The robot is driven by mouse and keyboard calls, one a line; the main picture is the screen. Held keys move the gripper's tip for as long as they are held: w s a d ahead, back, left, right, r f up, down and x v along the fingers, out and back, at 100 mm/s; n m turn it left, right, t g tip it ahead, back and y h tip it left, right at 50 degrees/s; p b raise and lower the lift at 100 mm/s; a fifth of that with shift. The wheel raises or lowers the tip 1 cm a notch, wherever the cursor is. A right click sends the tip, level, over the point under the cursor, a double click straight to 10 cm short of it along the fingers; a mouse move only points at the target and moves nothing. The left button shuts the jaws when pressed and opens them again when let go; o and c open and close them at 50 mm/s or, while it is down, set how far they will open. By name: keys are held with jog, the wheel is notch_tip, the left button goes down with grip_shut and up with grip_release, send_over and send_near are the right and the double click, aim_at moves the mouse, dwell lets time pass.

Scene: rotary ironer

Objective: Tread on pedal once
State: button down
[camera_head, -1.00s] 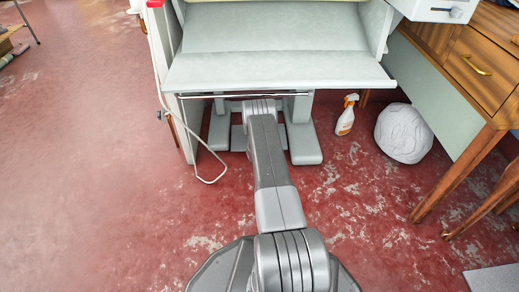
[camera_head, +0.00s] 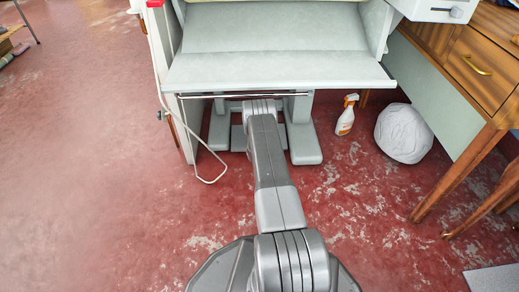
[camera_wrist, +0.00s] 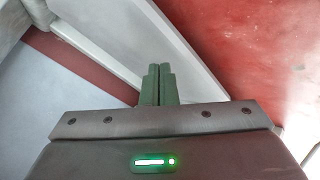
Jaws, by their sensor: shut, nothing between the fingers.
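The ironer (camera_head: 275,70) is a pale grey machine standing on two grey feet (camera_head: 305,145). A flat grey piece (camera_head: 238,138), which looks like the pedal, shows low between the feet, partly hidden by my arm. My arm reaches in under the ironer's front shelf, and my gripper is hidden in the head view. In the wrist view my gripper (camera_wrist: 158,72) has its green fingers shut together and empty. Its tips are over or against pale bars (camera_wrist: 115,45) of the base, beside a blue-grey flat surface (camera_wrist: 45,95). I cannot tell whether they touch.
A white cable (camera_head: 200,165) hangs in a loop at the ironer's left side. A spray bottle (camera_head: 346,116) and a white round bundle (camera_head: 403,133) stand on the floor to the right, near a wooden desk (camera_head: 480,65).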

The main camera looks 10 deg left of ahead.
jog(key=shift+f, duration=1.4)
dwell(1.5)
